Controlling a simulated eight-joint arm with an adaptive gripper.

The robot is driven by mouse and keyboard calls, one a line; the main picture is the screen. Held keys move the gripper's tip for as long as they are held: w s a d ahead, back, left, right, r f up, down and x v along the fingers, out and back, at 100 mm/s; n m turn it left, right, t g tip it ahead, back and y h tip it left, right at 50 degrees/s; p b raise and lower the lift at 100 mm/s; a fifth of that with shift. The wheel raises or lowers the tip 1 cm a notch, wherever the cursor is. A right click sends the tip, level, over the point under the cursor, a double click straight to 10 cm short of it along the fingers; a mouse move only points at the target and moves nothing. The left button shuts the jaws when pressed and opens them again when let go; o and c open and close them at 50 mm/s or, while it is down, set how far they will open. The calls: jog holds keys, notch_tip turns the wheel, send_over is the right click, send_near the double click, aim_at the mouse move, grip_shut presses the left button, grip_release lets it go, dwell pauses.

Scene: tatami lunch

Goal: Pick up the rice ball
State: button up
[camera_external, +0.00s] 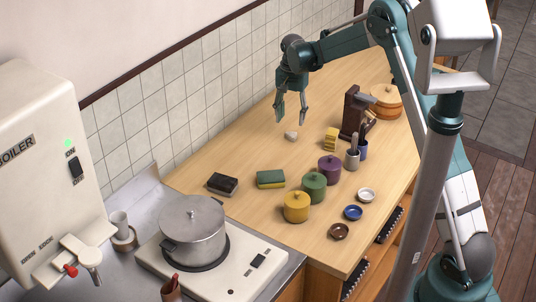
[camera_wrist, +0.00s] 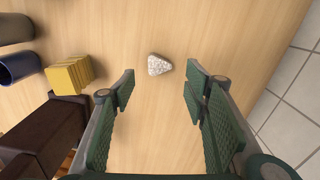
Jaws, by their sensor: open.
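The rice ball (camera_external: 291,135) is a small whitish, rounded triangle lying on the wooden counter. In the wrist view the rice ball (camera_wrist: 160,65) shows speckled and lies ahead of the fingertips, roughly between their lines. My gripper (camera_external: 291,120) points down above the counter, just over the rice ball and apart from it. In the wrist view my gripper (camera_wrist: 160,80) has its green-padded fingers spread wide with nothing between them.
A yellow block stack (camera_external: 331,139), a dark brown wooden stand (camera_external: 352,112) and cups (camera_external: 352,158) stand right of the rice ball. Lidded pots, a sponge (camera_external: 270,179) and small dishes are nearer. The tiled wall (camera_external: 190,115) borders the counter at left.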

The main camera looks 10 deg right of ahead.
aim_at(291, 133)
jog(key=shift+f, duration=1.2)
jog(key=shift+f, duration=0.15)
jog(key=shift+w+f, duration=0.1)
jog(key=shift+f, duration=2.35)
jog(key=c, duration=1)
